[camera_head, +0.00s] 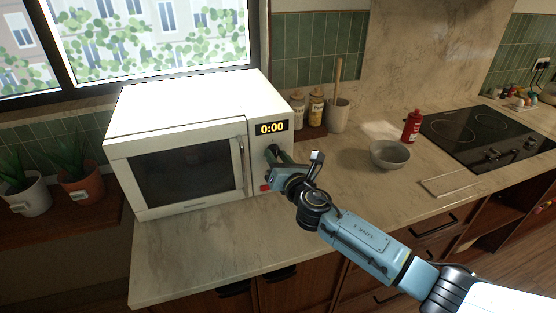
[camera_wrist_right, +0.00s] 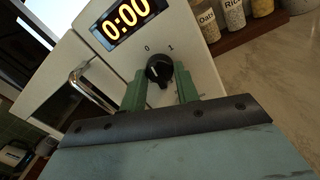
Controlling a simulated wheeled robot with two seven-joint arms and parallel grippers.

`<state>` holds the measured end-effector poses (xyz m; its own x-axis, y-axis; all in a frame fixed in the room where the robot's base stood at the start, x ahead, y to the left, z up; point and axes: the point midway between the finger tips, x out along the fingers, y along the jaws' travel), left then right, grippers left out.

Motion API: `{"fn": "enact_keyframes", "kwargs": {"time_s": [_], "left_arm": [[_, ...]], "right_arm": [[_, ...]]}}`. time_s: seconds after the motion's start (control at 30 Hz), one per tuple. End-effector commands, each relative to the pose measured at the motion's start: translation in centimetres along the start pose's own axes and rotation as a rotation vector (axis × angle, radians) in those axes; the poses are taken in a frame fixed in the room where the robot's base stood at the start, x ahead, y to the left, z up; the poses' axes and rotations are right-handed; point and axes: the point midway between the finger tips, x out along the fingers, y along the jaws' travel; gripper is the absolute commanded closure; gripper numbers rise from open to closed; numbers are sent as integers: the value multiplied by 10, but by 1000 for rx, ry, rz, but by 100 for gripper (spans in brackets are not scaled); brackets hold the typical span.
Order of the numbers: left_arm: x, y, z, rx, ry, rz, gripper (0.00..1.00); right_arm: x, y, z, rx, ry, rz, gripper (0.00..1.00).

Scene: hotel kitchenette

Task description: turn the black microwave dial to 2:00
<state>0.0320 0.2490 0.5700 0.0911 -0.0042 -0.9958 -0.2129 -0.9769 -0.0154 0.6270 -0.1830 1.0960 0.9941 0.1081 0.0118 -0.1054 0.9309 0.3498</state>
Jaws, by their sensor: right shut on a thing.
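The white microwave (camera_head: 190,110) stands on the counter with its door closed. Its display (camera_head: 271,128) reads 0:00, and the display (camera_wrist_right: 124,17) reads the same in the right wrist view. The black dial (camera_wrist_right: 158,70) is on the panel below the display, with the marks 0 and 1 above it. My right gripper (camera_wrist_right: 160,88) is shut on the dial, with one green finger on each side. In the head view my right gripper (camera_head: 272,155) is at the panel and hides most of the dial. My left gripper is not in view.
A grey bowl (camera_head: 390,154) and a red bottle (camera_head: 411,126) stand to the right on the counter, near the black cooktop (camera_head: 485,138). Jars (camera_head: 316,106) and a utensil crock (camera_head: 339,115) stand behind. Potted plants (camera_head: 82,184) are at the left. The counter front is clear.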

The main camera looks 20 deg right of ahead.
Motion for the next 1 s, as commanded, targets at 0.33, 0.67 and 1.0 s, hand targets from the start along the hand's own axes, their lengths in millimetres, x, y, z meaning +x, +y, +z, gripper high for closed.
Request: {"fn": "enact_keyframes", "kwargs": {"time_s": [0.33, 0.67, 1.0], "left_arm": [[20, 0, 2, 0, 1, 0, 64], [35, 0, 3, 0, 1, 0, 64], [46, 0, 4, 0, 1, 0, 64]], "right_arm": [[0, 0, -3, 320, -24, 6, 92], [0, 1, -3, 634, -47, 10, 92], [0, 2, -4, 957, -70, 13, 92]]}}
